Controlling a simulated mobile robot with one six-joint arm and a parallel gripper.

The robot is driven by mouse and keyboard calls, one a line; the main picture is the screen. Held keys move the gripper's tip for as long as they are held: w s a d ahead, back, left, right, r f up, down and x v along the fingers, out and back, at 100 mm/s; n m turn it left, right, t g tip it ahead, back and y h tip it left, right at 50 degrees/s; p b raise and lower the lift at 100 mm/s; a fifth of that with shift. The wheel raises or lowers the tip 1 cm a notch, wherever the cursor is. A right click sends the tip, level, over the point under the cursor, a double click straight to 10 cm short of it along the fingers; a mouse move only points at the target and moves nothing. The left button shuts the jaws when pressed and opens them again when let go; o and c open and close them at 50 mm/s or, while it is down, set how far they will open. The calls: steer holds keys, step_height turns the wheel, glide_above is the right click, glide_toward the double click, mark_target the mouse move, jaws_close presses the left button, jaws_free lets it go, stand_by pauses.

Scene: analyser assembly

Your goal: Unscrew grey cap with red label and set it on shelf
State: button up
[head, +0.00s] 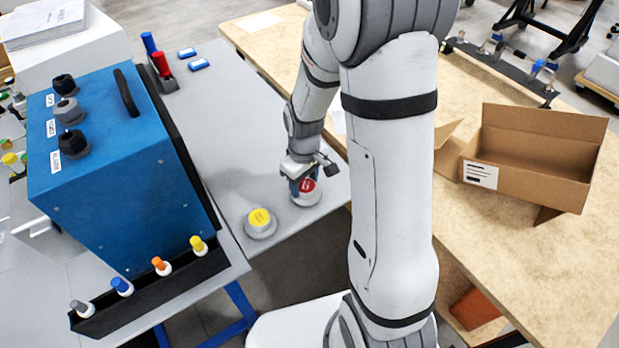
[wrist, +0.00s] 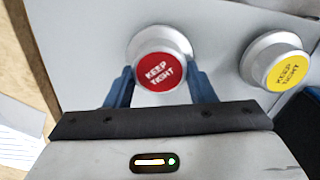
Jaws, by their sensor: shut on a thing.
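The grey cap with the red label (head: 306,186) is at the right edge of the grey table top. It also shows in the wrist view (wrist: 159,71), with "KEEP TIGHT" readable on its red face. My gripper (wrist: 160,78) comes down over it, its blue fingers on either side of the cap and shut on it. In the head view my gripper (head: 302,186) hides part of the cap. The cap looks seated at the surface, and its thread is hidden. I cannot tell which surface is the shelf.
A grey cap with a yellow label (head: 259,223) stands close by to the left. A blue box with black knobs (head: 120,170) and a black rack of small coloured-capped vials (head: 150,298) are further left. A cardboard box (head: 530,160) sits on the wooden table (head: 560,260) at right.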

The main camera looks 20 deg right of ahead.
steer(key=o, duration=1.3)
steer(key=shift+s+r+p, duration=0.2)
steer(key=shift+r+p, duration=2.25)
steer(key=shift+r, duration=1.05)
